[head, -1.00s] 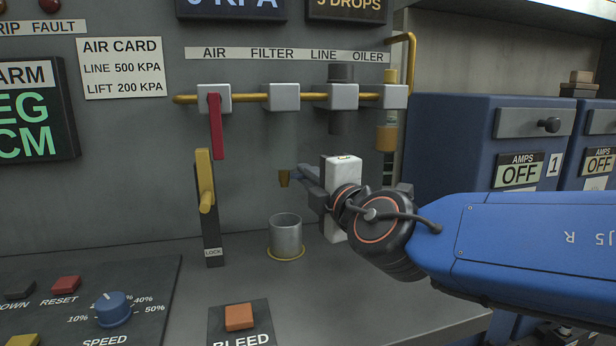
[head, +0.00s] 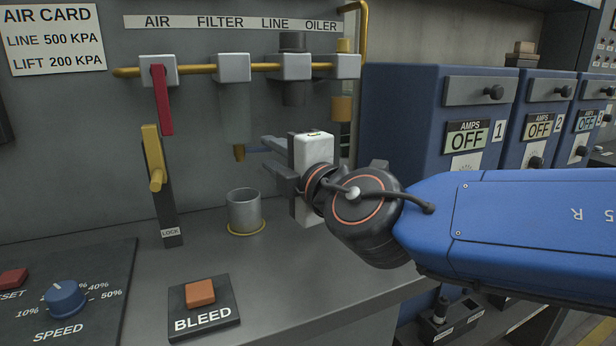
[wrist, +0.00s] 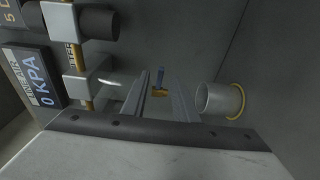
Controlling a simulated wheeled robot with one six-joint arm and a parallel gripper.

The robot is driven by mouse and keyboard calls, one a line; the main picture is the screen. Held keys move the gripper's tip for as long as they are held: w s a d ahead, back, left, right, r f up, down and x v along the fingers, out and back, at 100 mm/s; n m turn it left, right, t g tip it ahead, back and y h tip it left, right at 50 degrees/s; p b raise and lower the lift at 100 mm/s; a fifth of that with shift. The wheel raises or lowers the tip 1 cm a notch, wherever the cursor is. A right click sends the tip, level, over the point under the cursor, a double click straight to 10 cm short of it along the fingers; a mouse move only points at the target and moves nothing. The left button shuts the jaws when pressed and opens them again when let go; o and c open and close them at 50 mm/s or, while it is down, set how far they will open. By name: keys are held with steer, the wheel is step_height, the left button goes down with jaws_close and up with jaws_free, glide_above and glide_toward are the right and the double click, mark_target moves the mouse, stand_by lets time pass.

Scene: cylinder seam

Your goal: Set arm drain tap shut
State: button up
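The drain tap (head: 239,153) is a small brass piece under the filter bowl, above the grey cup. Its blue lever (head: 264,151) points sideways to the right, partly behind my gripper. In the wrist view the blue lever (wrist: 160,76) and brass body (wrist: 159,92) show between the lines of my two fingers, beyond the tips. My gripper (head: 268,158) is open and empty, its fingers pointing left towards the wall, one above the other. It looks close in front of the tap, with no contact that I can make out.
A grey cup (head: 243,211) stands in a yellow ring below the tap. A red lever (head: 162,100) and a yellow-handled lock lever (head: 154,165) are to the left. The BLEED button (head: 200,292) sits in front. The yellow pipe (head: 202,68) runs above; blue cabinets (head: 410,130) stand right.

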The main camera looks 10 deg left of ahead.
steer(key=v, duration=1.3)
steer(key=shift+w+a, duration=0.1)
